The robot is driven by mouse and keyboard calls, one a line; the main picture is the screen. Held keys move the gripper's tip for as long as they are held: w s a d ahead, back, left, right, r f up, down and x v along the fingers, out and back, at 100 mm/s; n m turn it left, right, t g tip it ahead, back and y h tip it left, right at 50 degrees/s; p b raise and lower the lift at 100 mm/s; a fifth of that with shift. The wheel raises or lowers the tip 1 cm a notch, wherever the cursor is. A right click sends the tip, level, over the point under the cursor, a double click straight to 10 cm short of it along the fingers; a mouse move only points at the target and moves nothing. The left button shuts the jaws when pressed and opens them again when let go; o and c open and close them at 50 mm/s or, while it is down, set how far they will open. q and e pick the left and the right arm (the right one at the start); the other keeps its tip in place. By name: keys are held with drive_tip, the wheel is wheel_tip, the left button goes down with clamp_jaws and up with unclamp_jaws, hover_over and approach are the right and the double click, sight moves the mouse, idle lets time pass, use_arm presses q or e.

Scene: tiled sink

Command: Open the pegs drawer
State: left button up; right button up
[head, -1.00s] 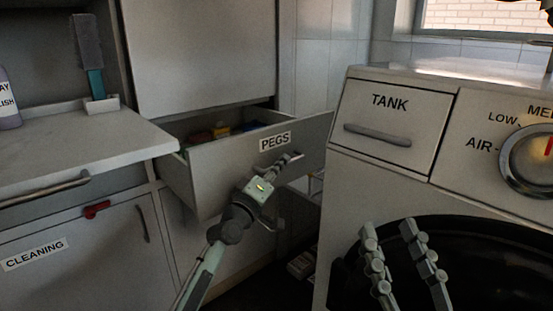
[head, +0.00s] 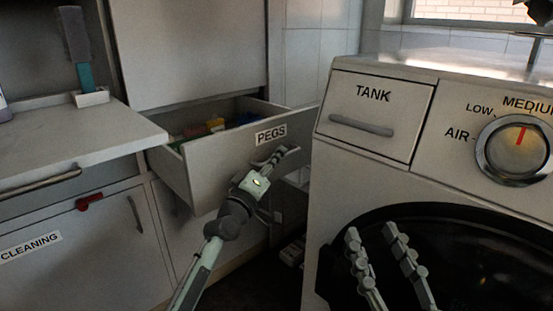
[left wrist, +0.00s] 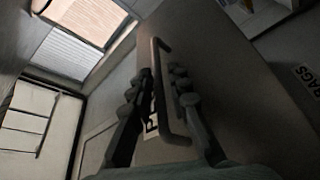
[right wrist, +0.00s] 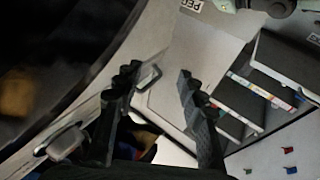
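The pegs drawer (head: 225,165) is a pale drawer labelled PEGS, pulled partly out of the cabinet in the head view, with colourful contents visible inside. My left gripper (head: 281,157) is at its front, below the label. In the left wrist view the drawer's bar handle (left wrist: 162,85) passes between the two fingers of my left gripper (left wrist: 160,74), which are closed in around it. Finger contact is partly hidden. My right gripper (head: 368,230) is empty in front of the machine's dark round door, its fingers apart. The right wrist view shows the same gap at this gripper (right wrist: 157,75).
A white machine (head: 325,180) with a TANK compartment and dial (head: 512,150) stands close to the drawer's right side. A counter (head: 75,140) juts out at left, above a CLEANING cabinet (head: 80,250). A brush (head: 77,45) stands on the counter.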

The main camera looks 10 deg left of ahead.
use_arm(q)
drive_tip(key=v, duration=1.2)
